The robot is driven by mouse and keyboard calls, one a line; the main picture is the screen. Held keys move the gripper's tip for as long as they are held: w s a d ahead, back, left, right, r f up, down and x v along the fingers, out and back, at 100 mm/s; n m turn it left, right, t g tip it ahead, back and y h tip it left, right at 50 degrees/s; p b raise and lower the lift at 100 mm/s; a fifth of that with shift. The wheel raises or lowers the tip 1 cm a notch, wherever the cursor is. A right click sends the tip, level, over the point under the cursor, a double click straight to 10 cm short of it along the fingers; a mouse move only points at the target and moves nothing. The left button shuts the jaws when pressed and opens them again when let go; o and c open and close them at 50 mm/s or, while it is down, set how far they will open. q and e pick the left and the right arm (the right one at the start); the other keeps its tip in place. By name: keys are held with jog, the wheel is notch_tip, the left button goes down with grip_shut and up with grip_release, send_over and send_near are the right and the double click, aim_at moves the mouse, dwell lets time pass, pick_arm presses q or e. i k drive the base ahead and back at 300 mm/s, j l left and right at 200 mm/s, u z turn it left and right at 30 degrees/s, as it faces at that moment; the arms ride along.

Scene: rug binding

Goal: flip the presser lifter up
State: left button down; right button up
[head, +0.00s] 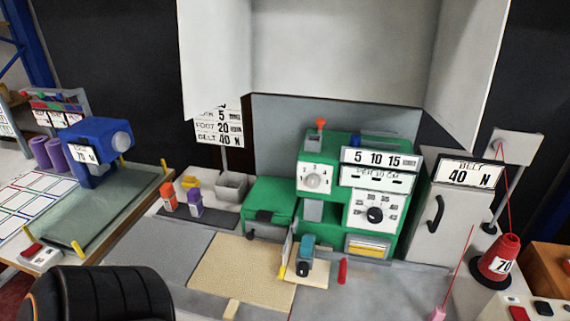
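The green binding machine (320,205) stands in the middle of the bench, with dials and number plates on its front. A short lever with an orange-red tip (320,123) stands up on top of its head. A small red handle (342,271) stands low in front, right of a blue-and-black part (305,258) on the bed. I cannot tell for certain which of these is the presser lifter. Neither of my grippers is in view.
A tan rug piece (237,275) lies left of the machine's foot area. A red thread cone (499,259) and a grey cabinet (432,218) stand on the right. A black chair (95,295) is at the front left. A blue machine (95,145) stands on the left table.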

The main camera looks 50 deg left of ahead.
aim_at(342, 258)
jog(key=u, duration=1.2)
jog(key=l, duration=0.9)
jog(key=i+l, duration=0.1)
jog(key=l, duration=0.2)
jog(key=u, duration=0.05)
